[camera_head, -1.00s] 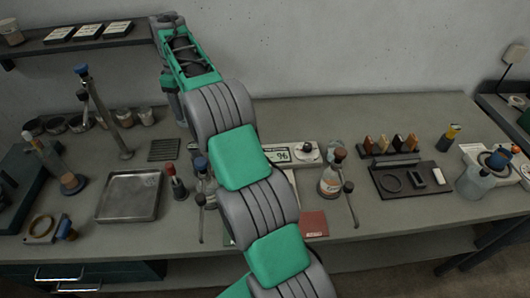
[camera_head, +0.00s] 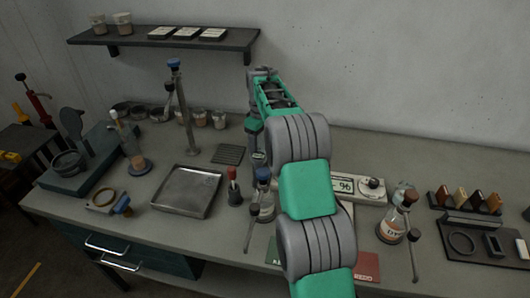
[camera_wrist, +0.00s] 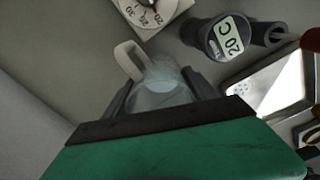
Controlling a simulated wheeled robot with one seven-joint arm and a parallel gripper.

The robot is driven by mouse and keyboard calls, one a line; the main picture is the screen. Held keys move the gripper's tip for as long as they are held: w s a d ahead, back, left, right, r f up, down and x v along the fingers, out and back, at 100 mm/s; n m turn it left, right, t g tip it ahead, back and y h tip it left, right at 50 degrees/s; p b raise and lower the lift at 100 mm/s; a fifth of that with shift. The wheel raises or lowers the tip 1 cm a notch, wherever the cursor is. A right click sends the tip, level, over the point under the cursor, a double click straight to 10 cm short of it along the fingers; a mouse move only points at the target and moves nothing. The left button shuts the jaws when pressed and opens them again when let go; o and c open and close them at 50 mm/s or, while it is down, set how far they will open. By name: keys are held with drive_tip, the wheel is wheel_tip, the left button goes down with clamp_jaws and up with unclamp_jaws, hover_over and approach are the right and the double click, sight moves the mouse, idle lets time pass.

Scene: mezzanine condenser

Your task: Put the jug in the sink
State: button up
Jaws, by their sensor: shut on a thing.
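My gripper (camera_wrist: 158,100) is shut on the jug (camera_wrist: 160,72), a pale, see-through vessel with a looped whitish handle at its upper left in the wrist view. In the head view my gripper (camera_head: 254,125) hangs below the bent end of my arm, over the back of the bench; the jug cannot be made out there. A shallow square metal basin (camera_head: 186,192) lies left of my gripper, apart from it. It may be the sink or only a tray. Its bright corner also shows in the wrist view (camera_wrist: 275,85).
A dark cylinder marked 20 C (camera_wrist: 215,38) stands close right of the jug in the wrist view, a dial (camera_wrist: 148,10) above it. A stand (camera_head: 186,110), a rack (camera_head: 228,154) and a red-topped bottle (camera_head: 233,188) surround the basin. A shelf (camera_head: 150,43) hangs above.

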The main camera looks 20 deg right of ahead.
drive_tip(key=shift+f, duration=1.85)
drive_tip(key=o, duration=1.5)
drive_tip(key=shift+c, duration=0.2)
